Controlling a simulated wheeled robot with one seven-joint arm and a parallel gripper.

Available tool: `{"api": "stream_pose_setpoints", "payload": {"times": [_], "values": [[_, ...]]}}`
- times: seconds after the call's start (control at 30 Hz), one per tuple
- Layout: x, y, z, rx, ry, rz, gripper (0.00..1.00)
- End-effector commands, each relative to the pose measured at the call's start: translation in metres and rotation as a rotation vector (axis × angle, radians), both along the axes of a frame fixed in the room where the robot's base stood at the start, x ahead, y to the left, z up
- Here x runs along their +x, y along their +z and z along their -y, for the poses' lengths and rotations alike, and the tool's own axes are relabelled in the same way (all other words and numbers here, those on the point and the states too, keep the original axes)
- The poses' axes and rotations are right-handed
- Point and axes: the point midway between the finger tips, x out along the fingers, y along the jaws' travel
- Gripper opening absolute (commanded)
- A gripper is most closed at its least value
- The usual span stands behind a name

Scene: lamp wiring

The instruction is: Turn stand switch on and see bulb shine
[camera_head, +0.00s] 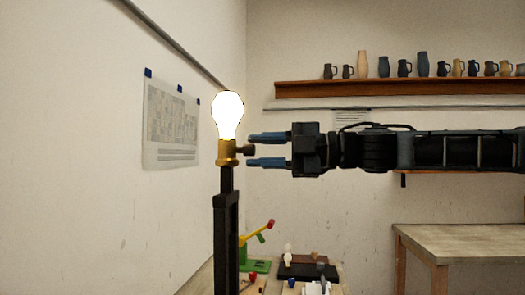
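The bulb (228,116) is bright white and glowing, upright at the top of the stand. It sits in a brass socket (226,153) on a dark upright stand post (227,235). A small dark switch knob (245,150) sticks out from the right side of the socket. My gripper (267,150) comes in from the right with two blue fingers, one above and one below the knob's height. The fingers are apart with a gap between them. The knob's end is near the fingertips; I cannot tell whether it lies between them.
Below is a bench (203,280) with a green base (257,266), a yellow piece (258,232) with a red end, and a dark tray (305,271). A wooden shelf (400,87) holds several mugs and vases. A wooden table (470,240) stands at the lower right.

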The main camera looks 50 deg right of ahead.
Motion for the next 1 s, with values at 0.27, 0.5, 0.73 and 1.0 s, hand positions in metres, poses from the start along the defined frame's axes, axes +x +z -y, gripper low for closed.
{"api": "stream_pose_setpoints", "payload": {"times": [0.27,0.5,0.73,1.0], "values": [[0.000,0.001,0.000,-0.002,0.001,0.001,0.51],[-0.011,0.000,0.008,-0.001,-0.002,0.002,0.51],[-0.042,-0.001,0.029,-0.001,-0.003,0.001,0.51],[-0.064,0.000,0.042,-0.001,0.000,0.002,0.51]]}}
